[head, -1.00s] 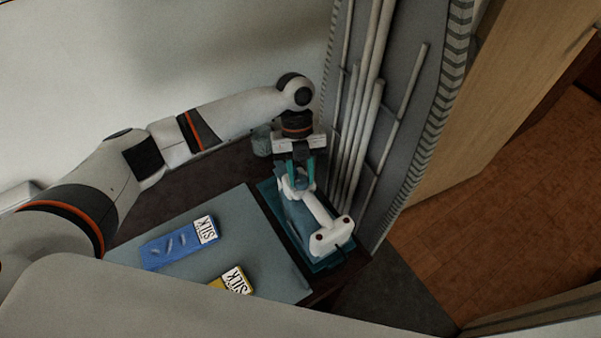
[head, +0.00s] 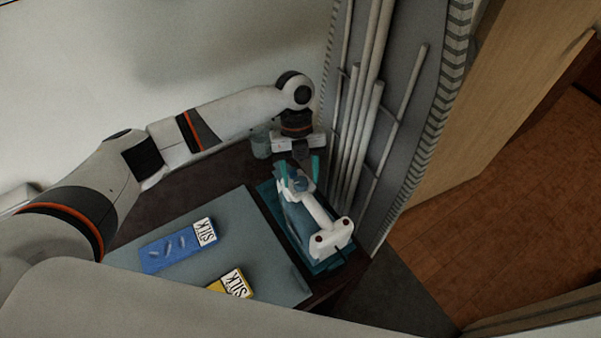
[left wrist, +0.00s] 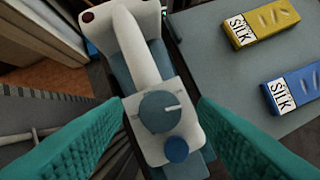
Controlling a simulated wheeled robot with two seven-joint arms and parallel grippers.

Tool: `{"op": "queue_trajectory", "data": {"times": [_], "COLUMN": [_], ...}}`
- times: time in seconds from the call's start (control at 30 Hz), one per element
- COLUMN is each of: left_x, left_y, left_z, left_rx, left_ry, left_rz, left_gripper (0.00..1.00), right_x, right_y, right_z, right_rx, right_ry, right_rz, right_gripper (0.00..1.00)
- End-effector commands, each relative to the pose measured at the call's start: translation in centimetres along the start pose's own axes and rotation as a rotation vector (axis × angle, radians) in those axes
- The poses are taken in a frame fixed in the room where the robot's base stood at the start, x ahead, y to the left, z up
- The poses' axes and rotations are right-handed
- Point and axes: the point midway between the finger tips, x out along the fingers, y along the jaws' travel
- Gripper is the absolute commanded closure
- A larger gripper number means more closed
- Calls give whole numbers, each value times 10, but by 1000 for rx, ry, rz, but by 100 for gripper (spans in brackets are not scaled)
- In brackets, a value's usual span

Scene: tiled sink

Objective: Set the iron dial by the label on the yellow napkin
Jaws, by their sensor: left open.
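The iron (head: 318,222) stands on a teal rest (head: 275,205) at the table's right side, with a white handle and body. In the left wrist view, the iron (left wrist: 138,45) shows a round blue-grey dial (left wrist: 157,113) with a white pointer line toward the right, and a smaller blue button (left wrist: 176,149). The yellow napkin (head: 217,287) carries a white label reading SILK; it also shows in the left wrist view (left wrist: 268,22). My left gripper (head: 299,168) is open, its teal fingers on either side of the dial end and apart from the dial. My right gripper is not seen.
A blue napkin (head: 165,250), also labelled SILK, lies beside the yellow one on the grey-blue board (head: 250,255). A glass (head: 261,142) stands behind, near my left wrist.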

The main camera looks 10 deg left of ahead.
Motion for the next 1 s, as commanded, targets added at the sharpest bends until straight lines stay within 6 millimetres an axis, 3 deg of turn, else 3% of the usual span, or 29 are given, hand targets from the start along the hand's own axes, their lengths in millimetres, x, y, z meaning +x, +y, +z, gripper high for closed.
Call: {"op": "queue_trajectory", "data": {"times": [0.53,0.7,1.0], "left_x": [-100,-114,-115], "left_y": [1,0,0], "left_z": [-1,0,0], "left_rx": [1,2,1], "left_ry": [4,2,1], "left_rz": [3,2,2], "left_gripper": [47,47,47], "right_x": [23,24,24], "right_y": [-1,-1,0], "right_z": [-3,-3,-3], "right_rx": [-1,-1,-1], "right_ry": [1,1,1], "right_rz": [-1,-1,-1], "right_gripper": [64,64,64]}}
